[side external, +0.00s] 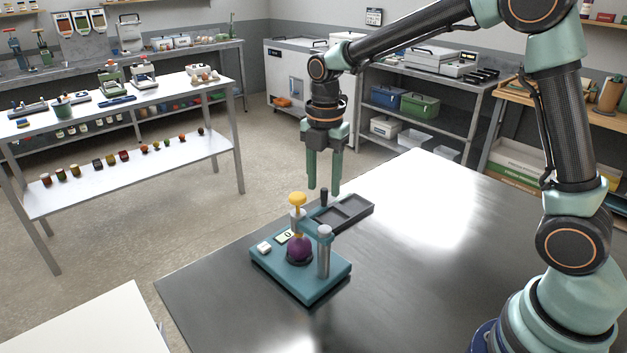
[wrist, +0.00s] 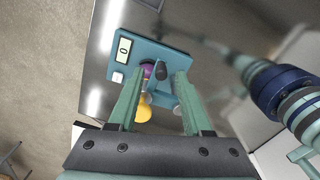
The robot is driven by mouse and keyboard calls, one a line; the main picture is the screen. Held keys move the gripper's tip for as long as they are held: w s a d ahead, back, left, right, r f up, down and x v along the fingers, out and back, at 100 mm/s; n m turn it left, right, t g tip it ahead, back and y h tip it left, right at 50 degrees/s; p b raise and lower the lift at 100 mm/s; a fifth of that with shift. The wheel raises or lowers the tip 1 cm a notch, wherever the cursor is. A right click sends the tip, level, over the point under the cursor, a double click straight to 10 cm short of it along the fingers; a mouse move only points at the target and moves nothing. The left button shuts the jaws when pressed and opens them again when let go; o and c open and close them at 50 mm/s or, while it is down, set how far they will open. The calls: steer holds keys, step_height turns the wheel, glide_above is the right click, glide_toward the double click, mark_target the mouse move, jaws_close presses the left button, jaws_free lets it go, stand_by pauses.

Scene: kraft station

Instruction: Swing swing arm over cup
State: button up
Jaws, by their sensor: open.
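The teal device (side external: 285,277) stands on the dark table. Its swing arm (side external: 309,223) reaches from a silver post (side external: 324,255) and carries a yellow-topped plunger (side external: 297,199) and an upright black peg (side external: 324,195). A purple round thing (side external: 299,248) sits in a dark cup (side external: 299,260) on the base. In the side view the plunger appears above it; exact alignment is unclear. My gripper (side external: 324,190) is open, pointing down just above the peg. In the wrist view, the peg (wrist: 161,71) shows between my fingertips (wrist: 160,76); contact is not visible.
A display reading 0 (side external: 284,237) and a white button (side external: 264,248) are on the base. A dark compartment tray (side external: 364,205) lies behind the device. The table (side external: 420,220) is clear to the right. Benches and shelves stand farther back.

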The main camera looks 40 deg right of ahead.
step_height(320, 180, up, 10)
steer(key=shift+f, duration=0.2)
steer(key=s+d+m+t, duration=0.2)
steer(key=s+m, duration=0.5)
steer(key=m, duration=0.4)
steer(key=s+d+f+m+t, duration=0.1)
steer(key=s+m+t, duration=0.2)
steer(key=s+m, duration=0.4)
steer(key=m, duration=0.4)
steer(key=shift+s+d+f+t, duration=0.15)
steer(key=shift+s+d+t, duration=0.15)
steer(key=shift+d, duration=0.05)
